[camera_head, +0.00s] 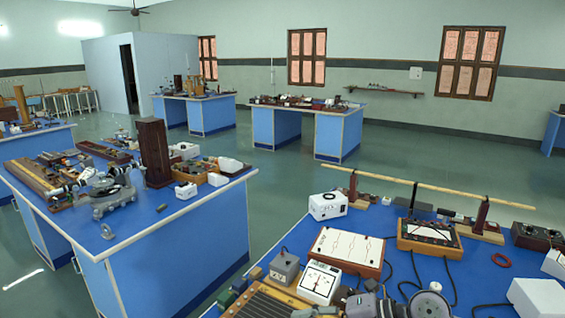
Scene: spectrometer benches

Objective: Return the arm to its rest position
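Neither of my grippers is in view, and I cannot see any part of my arms that I can name for sure. Grey metal parts with a round disc (429,305) are cut off at the bottom edge of the head view. They look like a bench instrument, but too little shows to be certain. A grey spectrometer-like instrument (111,193) stands on the left blue bench.
The left blue bench (165,250) and near right blue bench (290,237) carry crowded apparatus. A long wooden rod (430,187) spans stands above the right bench. Open green floor (265,190) lies between them. More benches (335,138) stand behind.

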